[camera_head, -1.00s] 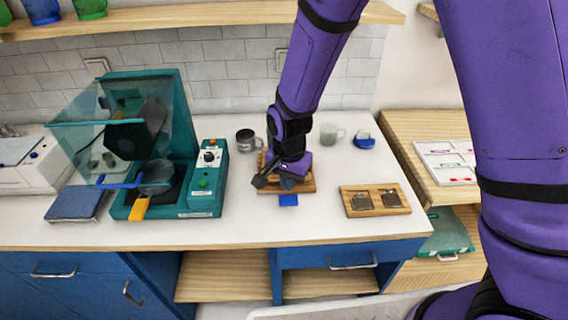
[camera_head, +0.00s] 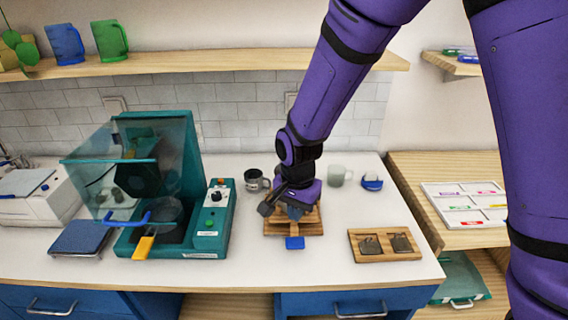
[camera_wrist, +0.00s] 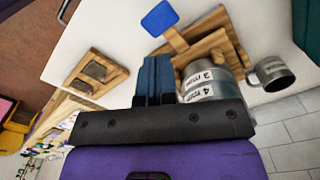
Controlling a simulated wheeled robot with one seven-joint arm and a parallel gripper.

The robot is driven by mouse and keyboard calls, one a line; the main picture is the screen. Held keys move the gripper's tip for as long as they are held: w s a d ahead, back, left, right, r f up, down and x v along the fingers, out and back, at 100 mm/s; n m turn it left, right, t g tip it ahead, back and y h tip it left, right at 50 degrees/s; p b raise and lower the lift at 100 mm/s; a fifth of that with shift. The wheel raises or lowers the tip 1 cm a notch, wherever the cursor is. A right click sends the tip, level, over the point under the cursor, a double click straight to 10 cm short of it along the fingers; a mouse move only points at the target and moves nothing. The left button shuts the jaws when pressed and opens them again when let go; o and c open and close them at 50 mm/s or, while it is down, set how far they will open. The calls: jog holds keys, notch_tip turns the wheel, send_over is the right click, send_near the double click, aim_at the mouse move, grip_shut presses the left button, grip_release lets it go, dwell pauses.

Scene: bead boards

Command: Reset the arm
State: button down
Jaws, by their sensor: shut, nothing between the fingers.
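My gripper (camera_wrist: 153,78) is shut and empty; in the wrist view its blue fingers are together. In the head view my gripper (camera_head: 296,212) hangs over a wooden stand (camera_head: 309,229) on the white counter, and my arm hides part of that stand. In the wrist view, metal cans with labels (camera_wrist: 207,84) sit right beside my fingers, next to the wooden stand (camera_wrist: 219,42). I cannot tell if the fingers touch them. A blue square (camera_head: 294,243) shows at the front of the stand, and also in the wrist view (camera_wrist: 159,17).
A teal machine with a clear hood (camera_head: 178,150) stands left of my gripper. A dark mug (camera_head: 256,180) and a pale mug (camera_head: 338,176) are behind. A wooden tray (camera_head: 384,257) with two dark pieces lies to the right. The counter front (camera_head: 255,275) is clear.

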jog(key=s+d+r+n+t+y, duration=0.1)
jog(key=s+d+r, duration=0.1)
jog(key=d+r, duration=0.55)
jog(key=s+d+r+n+t, duration=0.15)
jog(key=d+r, duration=0.35)
jog(key=r, duration=0.5)
jog(key=s+d+r+n+t, duration=0.1)
jog(key=s+d+r+n, duration=0.1)
jog(key=s+d+r, duration=0.3)
jog(key=s+d+r+n+t+h, duration=0.1)
jog(key=s+d+r, duration=0.4)
jog(key=s, duration=0.5)
jog(key=shift+d+r+n+t, duration=0.15)
jog(key=shift+d+n+t, duration=0.25)
jog(key=shift+d, duration=0.65)
